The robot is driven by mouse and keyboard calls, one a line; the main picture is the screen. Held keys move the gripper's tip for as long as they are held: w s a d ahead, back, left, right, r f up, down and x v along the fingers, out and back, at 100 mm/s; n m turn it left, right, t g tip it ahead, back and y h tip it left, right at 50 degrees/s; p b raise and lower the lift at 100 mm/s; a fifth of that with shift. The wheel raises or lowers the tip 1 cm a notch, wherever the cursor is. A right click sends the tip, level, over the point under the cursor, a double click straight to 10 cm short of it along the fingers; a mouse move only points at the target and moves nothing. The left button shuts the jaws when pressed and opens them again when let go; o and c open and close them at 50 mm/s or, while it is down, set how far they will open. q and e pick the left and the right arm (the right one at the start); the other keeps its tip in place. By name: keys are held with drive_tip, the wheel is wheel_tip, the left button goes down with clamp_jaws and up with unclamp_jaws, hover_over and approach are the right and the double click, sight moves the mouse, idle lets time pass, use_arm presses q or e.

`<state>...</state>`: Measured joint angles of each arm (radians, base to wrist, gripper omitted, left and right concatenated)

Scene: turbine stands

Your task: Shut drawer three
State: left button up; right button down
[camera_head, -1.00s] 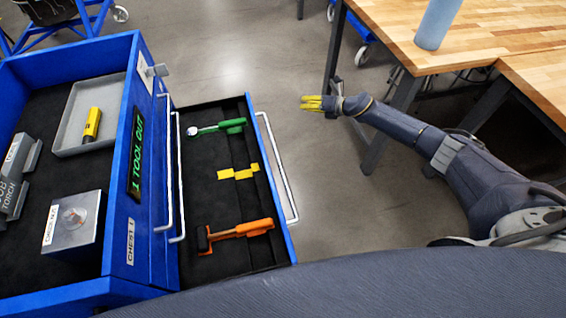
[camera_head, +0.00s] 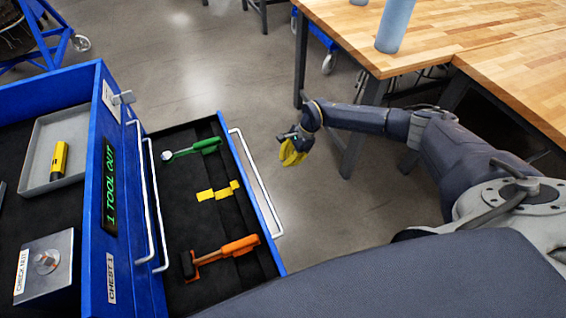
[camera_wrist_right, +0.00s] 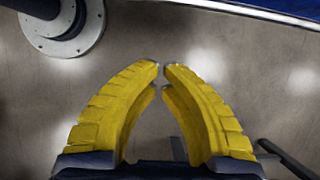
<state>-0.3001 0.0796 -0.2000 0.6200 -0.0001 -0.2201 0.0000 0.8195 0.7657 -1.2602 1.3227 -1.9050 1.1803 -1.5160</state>
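The blue tool chest (camera_head: 92,200), labelled CHEST 1, stands at the left with one drawer (camera_head: 272,248) pulled out. I cannot read a number on this drawer. Its silver bar handle (camera_head: 257,185) runs along its outer front. My right gripper (camera_head: 290,160) hangs over the floor just beyond the handle's far end, pointing down and apart from it. In the right wrist view its yellow fingers (camera_wrist_right: 159,68) curve together with tips almost meeting and nothing between. A silver bar and blue edge cross that view's top right. My left gripper is out of view.
The drawer holds a green-handled tool (camera_head: 195,149), yellow pieces (camera_head: 218,192) and an orange tool (camera_head: 225,252). Two more handles on the chest front sit inward of the open drawer. A wooden workbench (camera_head: 440,35) stands at the upper right. The floor between is clear.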

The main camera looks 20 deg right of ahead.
drive_tip(key=a+f, duration=0.6)
drive_tip(key=a, duration=0.1)
drive_tip(key=shift+a+f, duration=0.2)
drive_tip(key=shift+a, duration=0.05)
drive_tip(key=shift+w, duration=0.1)
drive_tip(key=shift+a, duration=0.1)
